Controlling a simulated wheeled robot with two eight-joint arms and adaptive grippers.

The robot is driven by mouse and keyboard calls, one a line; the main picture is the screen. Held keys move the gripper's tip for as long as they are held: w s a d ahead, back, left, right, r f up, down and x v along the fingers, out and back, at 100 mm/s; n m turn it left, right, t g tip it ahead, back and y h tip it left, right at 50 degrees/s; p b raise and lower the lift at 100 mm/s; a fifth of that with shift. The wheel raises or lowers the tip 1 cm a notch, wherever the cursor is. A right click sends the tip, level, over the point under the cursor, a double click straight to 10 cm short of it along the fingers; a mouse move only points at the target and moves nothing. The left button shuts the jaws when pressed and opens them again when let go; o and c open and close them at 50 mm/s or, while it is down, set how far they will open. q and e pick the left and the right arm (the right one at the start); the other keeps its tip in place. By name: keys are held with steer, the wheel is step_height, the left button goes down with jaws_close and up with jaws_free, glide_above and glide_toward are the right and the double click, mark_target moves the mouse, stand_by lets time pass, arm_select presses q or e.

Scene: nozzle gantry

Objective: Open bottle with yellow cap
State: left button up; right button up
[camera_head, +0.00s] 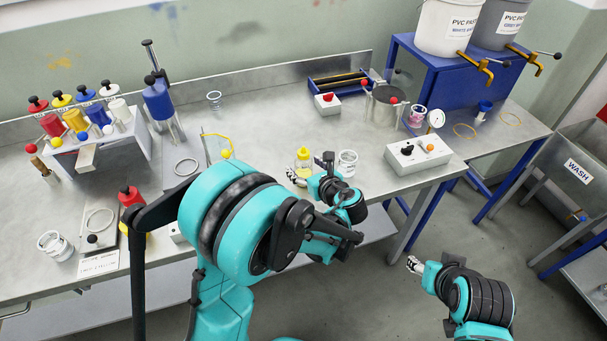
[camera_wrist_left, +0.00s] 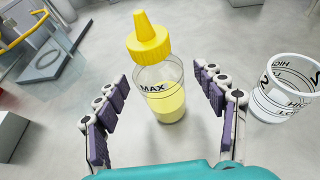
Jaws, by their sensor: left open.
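The bottle with the yellow cap (camera_head: 303,161) stands upright on the metal bench, right of centre. In the left wrist view the bottle (camera_wrist_left: 162,88) is clear, marked MAX, with yellow liquid inside and a pointed yellow cap (camera_wrist_left: 148,40) on top. My left gripper (camera_head: 312,169) is open at the bottle. In the left wrist view its purple-padded fingers (camera_wrist_left: 163,85) stand on either side of the bottle, with gaps visible. My right gripper (camera_head: 413,265) hangs off the bench's front edge, away from the bottle; its finger opening is too small to judge.
A clear marked cup (camera_head: 347,164) stands close right of the bottle; it also shows in the wrist view (camera_wrist_left: 285,90). A yellow ring stand (camera_head: 222,143) is to the left. A white control box (camera_head: 418,156) is at right. Colored bottles (camera_head: 75,120) fill a rack at left.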

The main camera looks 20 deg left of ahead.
arm_select(q)
steer(key=shift+w+a+f, duration=0.2)
steer(key=shift+w+a, duration=0.15)
steer(key=shift+w, duration=0.05)
steer(key=c, duration=1.3)
steer(key=shift+c, duration=0.2)
